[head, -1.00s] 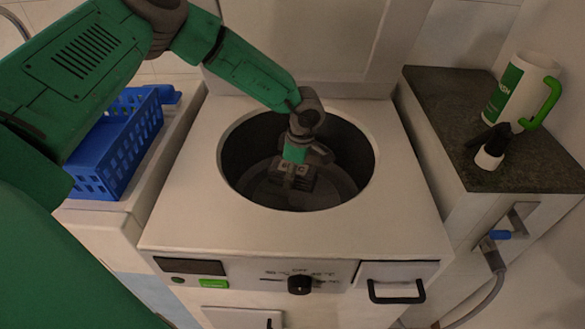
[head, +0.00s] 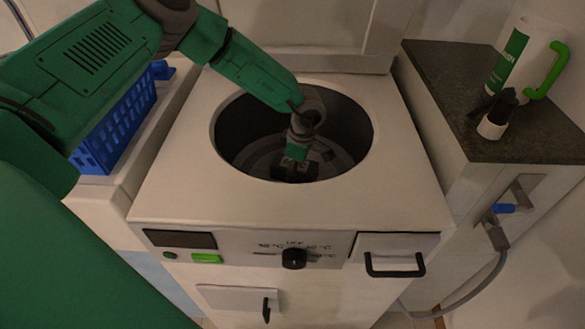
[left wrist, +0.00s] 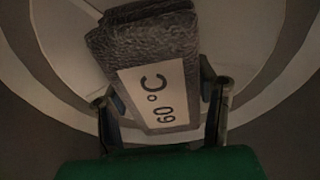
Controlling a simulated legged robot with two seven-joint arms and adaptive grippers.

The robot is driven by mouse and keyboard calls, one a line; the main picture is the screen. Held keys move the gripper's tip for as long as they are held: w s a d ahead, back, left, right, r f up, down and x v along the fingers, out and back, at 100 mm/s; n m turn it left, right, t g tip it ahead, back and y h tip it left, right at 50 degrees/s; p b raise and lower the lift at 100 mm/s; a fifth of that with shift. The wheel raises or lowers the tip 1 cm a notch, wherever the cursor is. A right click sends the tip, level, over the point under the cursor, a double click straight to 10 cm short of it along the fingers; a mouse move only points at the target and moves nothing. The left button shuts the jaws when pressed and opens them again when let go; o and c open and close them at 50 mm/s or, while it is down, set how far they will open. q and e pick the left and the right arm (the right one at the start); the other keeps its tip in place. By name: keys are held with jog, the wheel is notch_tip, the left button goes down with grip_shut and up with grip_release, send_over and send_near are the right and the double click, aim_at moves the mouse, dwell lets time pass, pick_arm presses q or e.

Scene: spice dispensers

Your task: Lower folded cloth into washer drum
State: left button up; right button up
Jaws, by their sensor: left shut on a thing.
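My left gripper (left wrist: 165,100) is shut on a dark grey folded cloth (left wrist: 130,40) with a white label reading 60 °C. In the head view my left gripper (head: 297,168) is inside the round opening of the washer drum (head: 240,150), pointing down, below the rim. The cloth is small and dark there, and hard to make out under the gripper. In the left wrist view the pale and grey rings of the drum (left wrist: 265,50) lie behind the cloth. I cannot tell whether the cloth touches the drum floor. My right gripper is not in view.
The washer's top (head: 410,190) surrounds the opening. Its front has a knob (head: 294,258) and a drawer handle (head: 396,266). A blue basket (head: 115,130) stands at left. A white-green jug (head: 520,60) and a small black-and-white bottle (head: 495,115) stand on the right counter (head: 450,90).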

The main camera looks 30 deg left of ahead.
pick_arm(q)
jog(key=o, duration=1.3)
jog(key=shift+d+r, duration=0.1)
jog(key=shift+d, duration=0.15)
jog(key=shift+c, duration=0.2)
jog(key=shift+a, duration=0.6)
jog(key=d+r, duration=0.1)
jog(key=r, duration=0.6)
jog(key=d+r, duration=0.1)
jog(key=r, duration=0.2)
jog(key=shift+w+d+r, duration=0.2)
jog(key=shift+d+r, duration=0.1)
jog(key=shift+r, duration=0.1)
jog(key=shift+a+r, duration=0.3)
jog(key=shift+r, duration=0.05)
jog(key=shift+a, duration=0.15)
